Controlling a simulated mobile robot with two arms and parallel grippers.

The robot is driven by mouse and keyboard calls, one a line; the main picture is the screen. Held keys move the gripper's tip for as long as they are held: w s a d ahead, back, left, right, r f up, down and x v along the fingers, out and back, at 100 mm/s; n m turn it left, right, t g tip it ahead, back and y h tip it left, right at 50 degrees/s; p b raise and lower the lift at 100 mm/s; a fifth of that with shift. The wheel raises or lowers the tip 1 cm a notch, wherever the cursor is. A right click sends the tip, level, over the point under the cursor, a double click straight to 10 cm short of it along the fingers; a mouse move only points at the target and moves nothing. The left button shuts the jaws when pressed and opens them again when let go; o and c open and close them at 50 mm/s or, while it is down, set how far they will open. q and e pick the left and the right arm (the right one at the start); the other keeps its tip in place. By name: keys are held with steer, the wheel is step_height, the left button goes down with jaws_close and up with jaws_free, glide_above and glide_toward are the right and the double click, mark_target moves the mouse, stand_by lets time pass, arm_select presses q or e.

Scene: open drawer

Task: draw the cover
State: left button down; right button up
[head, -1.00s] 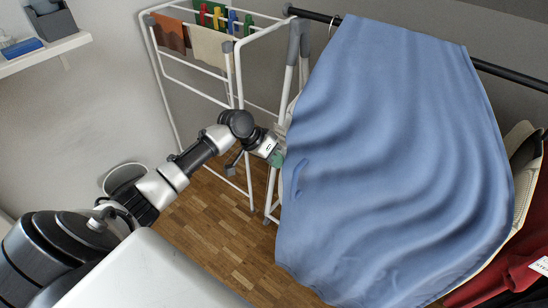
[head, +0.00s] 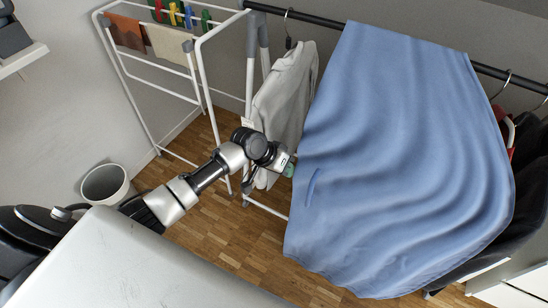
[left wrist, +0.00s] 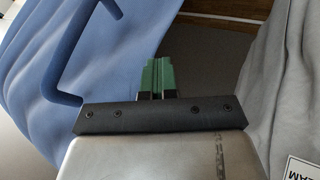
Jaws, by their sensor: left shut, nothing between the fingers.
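The cover is a large blue cloth (head: 400,150) hanging in folds from a black rail, and it also fills the left of the left wrist view (left wrist: 35,110). A blue loop or strap (head: 312,187) stands out near its left edge, and this loop (left wrist: 73,65) shows close to the fingers in the left wrist view. My left gripper (head: 288,170) is at the cover's left edge, beside the loop. Its green fingertips (left wrist: 157,75) are together with nothing between them. I cannot tell whether they touch the cloth. My right gripper is out of view.
A grey garment (head: 285,100) hangs just left of the cover, close to my left gripper. A white drying rack (head: 205,80) stands further left. Dark clothes (head: 525,180) hang on the right. A white bin (head: 105,184) stands on the wooden floor.

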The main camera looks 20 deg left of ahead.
mark_target(383, 213)
arm_select(q)
steer(key=d+p, duration=0.1)
steer(key=d, duration=0.3)
steer(key=d+p, duration=0.2)
steer(key=d, duration=0.2)
steer(key=s+d+p, duration=0.1)
steer(key=d, duration=0.3)
steer(key=shift+r+p, duration=0.3)
steer(key=shift+r, duration=0.05)
steer(key=d, duration=1)
steer(key=s+d+p, duration=0.1)
steer(key=d, duration=0.4)
steer(key=shift+s+f, duration=0.1)
steer(key=shift+f, duration=0.2)
steer(key=shift+d, duration=0.3)
steer(key=shift+s, duration=0.1)
